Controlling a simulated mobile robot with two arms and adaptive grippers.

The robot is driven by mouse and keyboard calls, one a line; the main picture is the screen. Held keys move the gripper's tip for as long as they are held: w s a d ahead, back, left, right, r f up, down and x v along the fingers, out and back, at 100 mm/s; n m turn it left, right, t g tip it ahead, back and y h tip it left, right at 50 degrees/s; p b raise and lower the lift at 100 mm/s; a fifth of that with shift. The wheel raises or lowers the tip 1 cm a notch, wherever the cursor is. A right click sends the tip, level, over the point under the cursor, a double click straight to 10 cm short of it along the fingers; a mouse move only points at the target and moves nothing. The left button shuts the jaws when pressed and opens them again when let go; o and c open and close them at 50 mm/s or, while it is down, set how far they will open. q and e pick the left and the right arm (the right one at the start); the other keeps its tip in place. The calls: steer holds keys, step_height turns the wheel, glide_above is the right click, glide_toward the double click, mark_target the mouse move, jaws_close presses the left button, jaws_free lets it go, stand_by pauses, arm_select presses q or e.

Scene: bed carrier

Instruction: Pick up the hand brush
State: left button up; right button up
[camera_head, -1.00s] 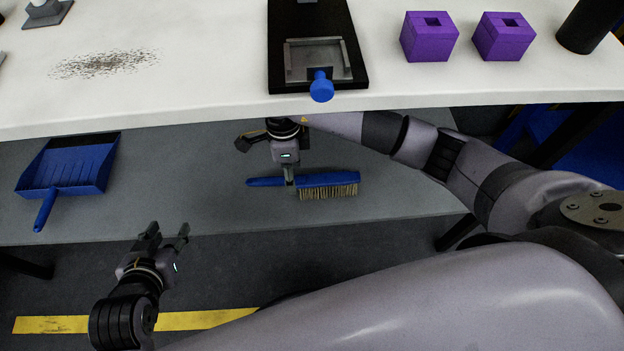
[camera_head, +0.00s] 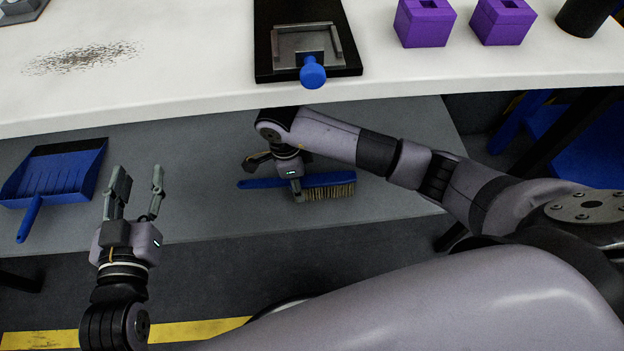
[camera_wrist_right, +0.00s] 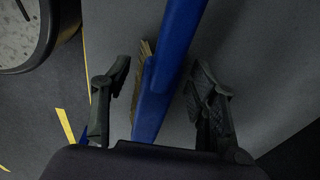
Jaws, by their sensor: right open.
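The hand brush (camera_head: 325,182) has a blue body and handle with tan bristles. It lies on the grey lower shelf (camera_head: 205,200) under the white table, bristles toward the front. My right gripper (camera_head: 296,198) is over the brush, near where handle and bristles meet. In the right wrist view the blue brush (camera_wrist_right: 165,75) passes between the two open fingers of my right gripper (camera_wrist_right: 160,95), with a gap on each side. My left gripper (camera_head: 137,185) is open and empty, in front of the shelf at the left.
A blue dustpan (camera_head: 55,175) lies on the shelf at the left. The white table top (camera_head: 180,60) overhangs the shelf and carries dark debris (camera_head: 80,58), a black board with a blue-knobbed metal piece (camera_head: 312,72), and purple blocks (camera_head: 424,24).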

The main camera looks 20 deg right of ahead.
steer(key=shift+c, duration=0.3)
jaws_close()
stand_by(0.5)
